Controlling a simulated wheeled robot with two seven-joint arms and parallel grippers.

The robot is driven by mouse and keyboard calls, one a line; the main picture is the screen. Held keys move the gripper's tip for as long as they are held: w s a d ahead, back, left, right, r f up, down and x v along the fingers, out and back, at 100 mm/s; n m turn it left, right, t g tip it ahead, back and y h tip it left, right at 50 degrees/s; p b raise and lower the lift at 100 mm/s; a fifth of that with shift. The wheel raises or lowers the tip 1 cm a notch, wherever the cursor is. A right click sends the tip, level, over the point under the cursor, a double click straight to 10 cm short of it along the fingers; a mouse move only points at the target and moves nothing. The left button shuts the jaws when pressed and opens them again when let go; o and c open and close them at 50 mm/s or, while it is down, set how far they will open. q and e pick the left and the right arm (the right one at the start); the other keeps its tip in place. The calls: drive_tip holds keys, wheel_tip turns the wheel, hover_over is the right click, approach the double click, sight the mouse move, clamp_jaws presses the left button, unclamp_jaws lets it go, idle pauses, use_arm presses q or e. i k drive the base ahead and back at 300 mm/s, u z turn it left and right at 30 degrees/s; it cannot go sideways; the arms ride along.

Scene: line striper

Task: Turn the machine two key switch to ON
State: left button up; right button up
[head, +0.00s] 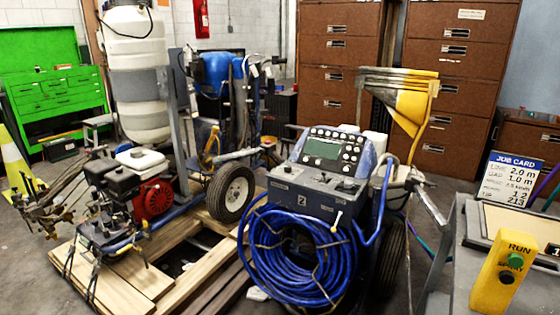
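Machine two (318,205) is the line striper at the centre, marked with a "2" on its dark grey front box. Its upper panel (330,150) has a greenish display with several round knobs and buttons around it. The lower box top carries small dark controls, one at the left (282,187) and one at the right (347,186). A small lever with a pale tip (337,219) is on the front face. The key switch and its position are too small to tell. Neither of my grippers is in view.
A coiled blue hose (300,262) hangs on the machine's front. Another striper (140,185) with a red engine stands left on a wooden pallet (150,278). At right are a yellow RUN/SPRAY box (505,270) and a job card (512,180). Brown drawer cabinets (335,60) stand behind.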

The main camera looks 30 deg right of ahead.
sight(348, 184)
drive_tip(key=z, duration=0.4)
drive_tip(key=i, duration=2.1)
drive_tip(key=z, duration=0.95)
